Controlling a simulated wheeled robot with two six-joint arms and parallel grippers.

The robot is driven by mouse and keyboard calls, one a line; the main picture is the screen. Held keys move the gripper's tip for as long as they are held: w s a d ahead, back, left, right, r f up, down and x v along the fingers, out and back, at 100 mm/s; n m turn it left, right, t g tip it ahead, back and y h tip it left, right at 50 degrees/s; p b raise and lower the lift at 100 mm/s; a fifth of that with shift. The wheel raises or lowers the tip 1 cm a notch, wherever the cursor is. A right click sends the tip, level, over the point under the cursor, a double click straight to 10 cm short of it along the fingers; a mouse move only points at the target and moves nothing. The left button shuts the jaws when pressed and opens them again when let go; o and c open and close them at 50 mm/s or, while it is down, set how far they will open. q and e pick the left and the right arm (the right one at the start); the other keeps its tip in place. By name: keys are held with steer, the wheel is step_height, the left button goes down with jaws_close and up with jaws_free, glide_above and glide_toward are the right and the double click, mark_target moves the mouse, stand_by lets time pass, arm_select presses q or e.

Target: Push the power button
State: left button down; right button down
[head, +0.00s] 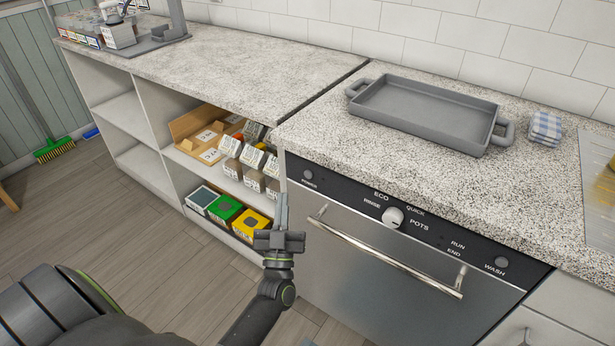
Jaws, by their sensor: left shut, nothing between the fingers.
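The dishwasher (375,275) has a black control panel along its top. A small round dark button (308,174) sits at the panel's left end, with a small label just below it that seems to read POWER. My left gripper (281,205) is shut and empty, pointing up. It shows in front of the shelf unit's right side, left of and a little below the button. The gripper appears apart from the panel, though its depth is hard to tell. My right gripper is out of view.
A handle bar (385,250) crosses the dishwasher door below the panel. A dial (392,216) and another round button (501,262) are farther right. A grey tray (425,112) and a folded cloth (546,127) lie on the counter. Boxes (251,225) fill the open shelf left.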

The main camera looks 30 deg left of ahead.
mark_target(308, 174)
arm_select(q)
steer(key=w+b, duration=0.1)
steer(key=w, duration=0.5)
steer(key=shift+w+d+b, duration=0.25)
steer(key=shift+w+b, duration=0.1)
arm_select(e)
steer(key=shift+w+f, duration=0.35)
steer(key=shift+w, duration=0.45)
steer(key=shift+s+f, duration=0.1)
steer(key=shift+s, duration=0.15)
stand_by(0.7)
arm_select(q)
steer(key=shift+w, duration=0.4)
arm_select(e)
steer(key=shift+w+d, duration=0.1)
arm_select(q)
steer(key=shift+w, duration=0.4)
stand_by(0.4)
steer(key=shift+s, duration=0.15)
steer(key=shift+s+p, duration=0.4)
steer(key=shift+s, duration=0.3)
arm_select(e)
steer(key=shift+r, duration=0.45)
